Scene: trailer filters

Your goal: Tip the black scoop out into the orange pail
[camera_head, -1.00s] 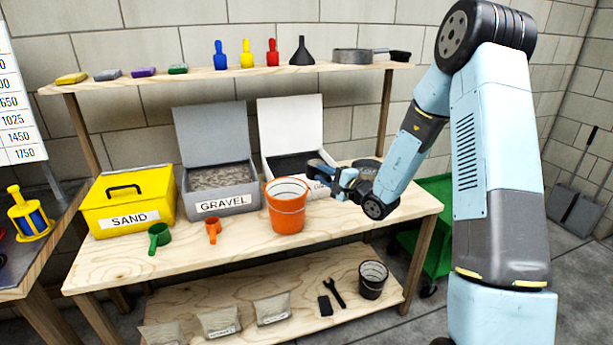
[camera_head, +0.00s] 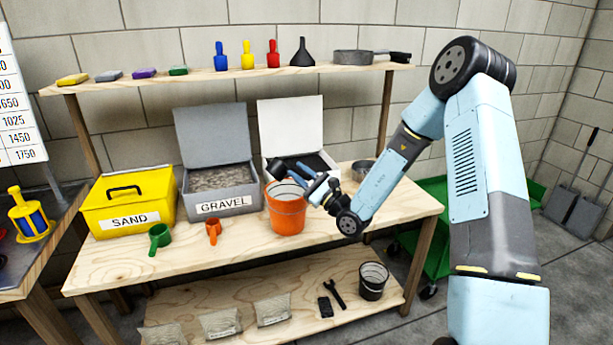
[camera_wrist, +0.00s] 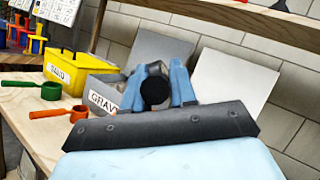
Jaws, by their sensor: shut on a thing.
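The orange pail (camera_head: 287,215) stands upright on the workbench, right of the gravel box. My gripper (camera_head: 316,187) is just right of the pail's rim in the head view, shut on the black scoop (camera_head: 283,171). The scoop reaches up and left from the fingers, at the pail's back rim in the picture. In the wrist view, the scoop's round black end (camera_wrist: 155,91) shows between my two blue fingers. The scoop's contents and the pail's inside bottom cannot be made out. The pail is not visible in the wrist view.
The gravel box (camera_head: 221,203) and an open white-lidded box (camera_head: 291,126) stand behind. The yellow sand box (camera_head: 128,203), green scoop (camera_head: 159,237) and orange scoop (camera_head: 213,230) are to the left. The bench front is clear. A shelf (camera_head: 230,77) runs above.

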